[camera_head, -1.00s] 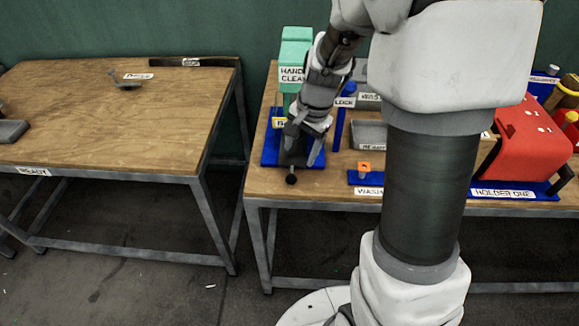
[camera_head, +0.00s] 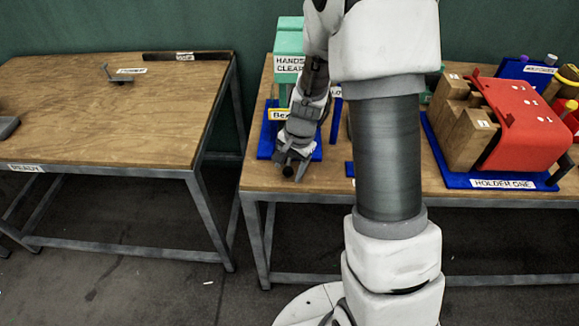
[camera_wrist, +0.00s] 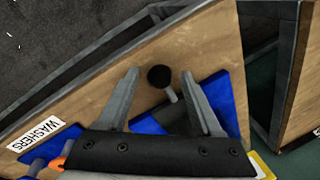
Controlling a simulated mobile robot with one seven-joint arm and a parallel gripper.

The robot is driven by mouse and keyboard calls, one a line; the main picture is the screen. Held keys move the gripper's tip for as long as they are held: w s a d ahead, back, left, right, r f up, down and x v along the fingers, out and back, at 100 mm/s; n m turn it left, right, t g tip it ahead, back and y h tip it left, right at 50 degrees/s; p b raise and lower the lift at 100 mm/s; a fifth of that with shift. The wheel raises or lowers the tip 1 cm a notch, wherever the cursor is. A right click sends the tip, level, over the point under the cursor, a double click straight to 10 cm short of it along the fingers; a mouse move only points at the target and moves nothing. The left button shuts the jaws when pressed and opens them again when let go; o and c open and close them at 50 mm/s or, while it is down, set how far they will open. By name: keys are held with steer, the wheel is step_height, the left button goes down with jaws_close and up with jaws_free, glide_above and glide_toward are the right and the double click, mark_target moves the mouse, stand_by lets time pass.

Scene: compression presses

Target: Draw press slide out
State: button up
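The press (camera_head: 289,60) is a green upright block labelled "HANDS CLEAR", standing on a blue base (camera_head: 266,143) at the left end of the right-hand table. Its slide ends in a round black knob (camera_head: 288,172) on a short grey rod at the table's front edge. The knob also shows in the wrist view (camera_wrist: 159,77), with the rod (camera_wrist: 171,95) behind it. My gripper (camera_head: 292,168) is at the knob, and in the wrist view my gripper (camera_wrist: 160,82) is open with one finger on each side of the knob and rod, gaps visible on both sides. The press body behind is partly hidden by my arm.
A red holder labelled "HOLDER ONE" (camera_head: 520,125) with wooden blocks (camera_head: 468,130) stands at the right. A "WASHERS" label (camera_wrist: 33,136) shows in the wrist view. The left table (camera_head: 90,110) is mostly bare. A gap separates the two tables.

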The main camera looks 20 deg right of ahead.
jaws_close()
stand_by(1.2)
